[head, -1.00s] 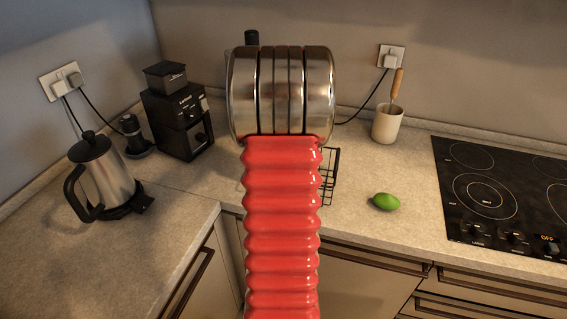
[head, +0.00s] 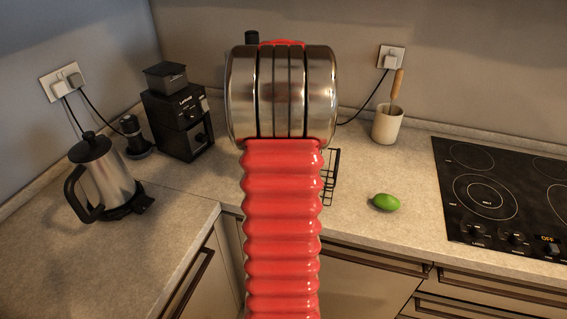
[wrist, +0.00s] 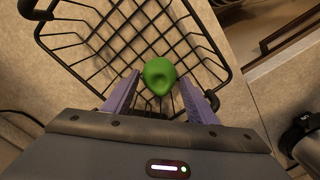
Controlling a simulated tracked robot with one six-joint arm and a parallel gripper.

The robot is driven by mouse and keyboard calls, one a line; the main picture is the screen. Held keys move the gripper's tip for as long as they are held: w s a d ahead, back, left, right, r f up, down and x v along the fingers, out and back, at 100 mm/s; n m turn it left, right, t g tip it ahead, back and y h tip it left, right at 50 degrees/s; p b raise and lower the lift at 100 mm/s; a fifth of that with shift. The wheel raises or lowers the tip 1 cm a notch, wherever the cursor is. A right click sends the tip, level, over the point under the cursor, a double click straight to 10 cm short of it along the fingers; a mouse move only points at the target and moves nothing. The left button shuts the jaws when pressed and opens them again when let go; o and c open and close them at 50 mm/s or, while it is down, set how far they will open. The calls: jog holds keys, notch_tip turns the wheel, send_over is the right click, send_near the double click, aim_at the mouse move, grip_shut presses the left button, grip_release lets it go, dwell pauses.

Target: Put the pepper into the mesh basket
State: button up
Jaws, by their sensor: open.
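The green pepper (wrist: 159,76) shows in the wrist view over the black wire mesh basket (wrist: 100,42), within its outline. It seems to lie on the basket's bottom wires, but its height is hard to tell. My gripper (wrist: 158,82) is open, with one purple finger on each side of the pepper, above the basket. In the head view, only the right edge of the basket (head: 333,177) shows past my red arm. My gripper and the pepper are hidden there.
A green oval fruit (head: 385,202) lies on the counter between the basket and the black cooktop (head: 490,190). A utensil crock (head: 387,124) stands behind it. A coffee grinder (head: 180,120) and a steel kettle (head: 100,175) stand at the left.

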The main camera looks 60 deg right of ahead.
notch_tip(320, 180, up, 10)
jog(key=shift+f, duration=0.25)
dwell(0.8)
jog(key=w+a+r+n+t, duration=0.1)
jog(key=w+a, duration=0.2)
jog(key=a, duration=0.5)
jog(key=w+a+r+n+h, duration=0.15)
jog(key=w+a, duration=0.25)
jog(key=a, duration=0.4)
jog(key=w+a+r+n+t, duration=0.1)
jog(key=w+a+r, duration=0.15)
jog(key=a, duration=0.65)
jog(key=s+a+f+n+t, duration=0.1)
jog(key=s+a+f+n, duration=0.1)
jog(key=a, duration=1)
jog(key=s+a+f+n+t+y, duration=0.1)
jog(key=s+a+f+t, duration=0.1)
jog(key=a, duration=1)
jog(key=shift+s+a+f+n+t, duration=0.15)
jog(key=shift+s+f+n+t, duration=0.2)
jog(key=shift+s+f, duration=0.6)
